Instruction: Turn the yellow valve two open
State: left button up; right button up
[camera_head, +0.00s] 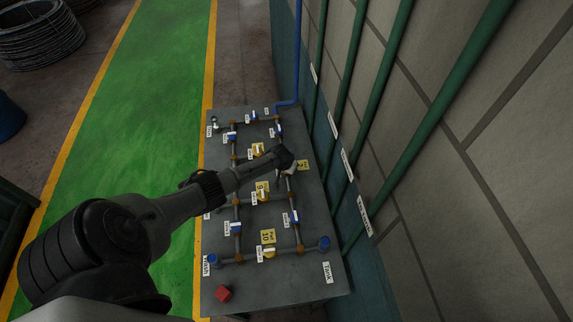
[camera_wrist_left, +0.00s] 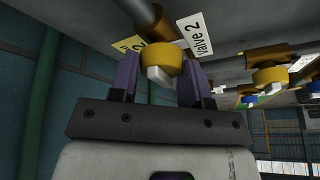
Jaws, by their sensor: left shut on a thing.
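Yellow valve two (camera_wrist_left: 160,58), a round yellow body with a white handle (camera_wrist_left: 158,76), shows in the left wrist view on a grey pipe. The "Valve 2" label (camera_wrist_left: 194,36) is beside it. My left gripper (camera_wrist_left: 160,72) has one purple finger on each side of the valve and is shut on its handle. In the head view my left gripper (camera_head: 288,163) reaches over the right side of the pipe panel (camera_head: 225,287), next to the yellow tag 2 (camera_head: 303,165), and hides most of the valve. My right gripper is not in view.
Other yellow valves (camera_head: 262,195) and blue valves (camera_head: 294,217) sit close by on the pipes. A red block (camera_head: 223,294) lies at the panel's near left corner. A tiled wall (camera_head: 450,130) with green pipes stands right of the panel. The green floor lane (camera_head: 150,90) is clear.

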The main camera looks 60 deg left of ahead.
pick_arm(q)
jog(key=shift+n, duration=0.5)
jog(key=o, duration=0.9)
jog(key=shift+p, duration=0.3)
jog(key=shift+r, duration=0.25)
jog(key=p+v, duration=0.3)
jog(key=v, duration=1)
jog(key=shift+d, duration=0.25)
jog(key=shift+w+r, duration=0.15)
